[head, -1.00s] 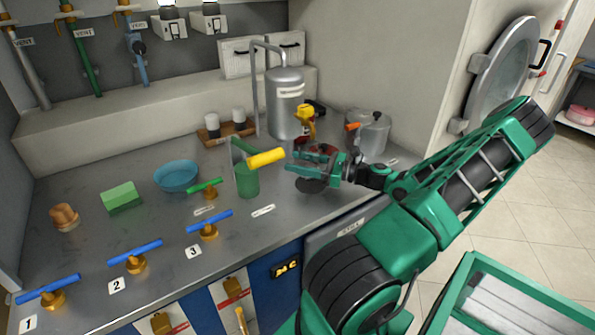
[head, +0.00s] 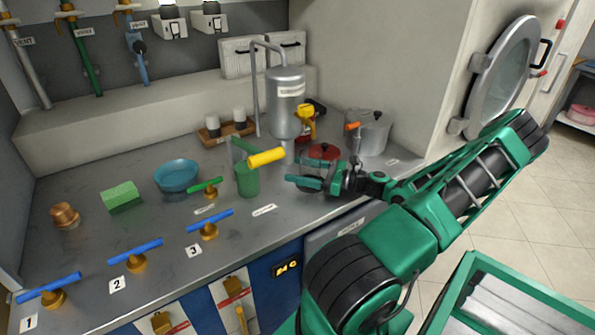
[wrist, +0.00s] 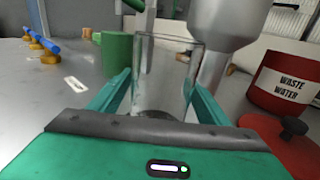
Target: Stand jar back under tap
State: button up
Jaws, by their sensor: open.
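A clear glass jar (wrist: 165,72) stands upright in the wrist view, between or just beyond my fingertips. It is hard to make out in the head view. My gripper (head: 300,182) is open, low over the counter's front right; its green fingers (wrist: 157,90) show either side of the jar. The grey metal vessel (head: 286,100) has a yellow tap handle (head: 306,118) at its side. In the wrist view, the vessel's narrow lower part (wrist: 211,72) is behind and to the right of the jar. My palm hides part of the jar's base.
A red waste water can (wrist: 285,82) is right of the jar, with a red lid (wrist: 290,148) in front. A green cup (head: 247,181) and yellow bar (head: 266,157) are left of my gripper. A lidded pot (head: 375,132) stands behind right. Blue-handled valves (head: 134,251) line the front left.

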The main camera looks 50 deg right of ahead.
jog(key=v, duration=0.7)
jog(key=shift+s+d+r, duration=0.2)
jog(key=shift+s+r, duration=0.05)
jog(key=shift+s, duration=0.1)
notch_tip(320, 180, up, 8)
jog(key=shift+f, duration=0.25)
jog(key=shift+w, duration=0.15)
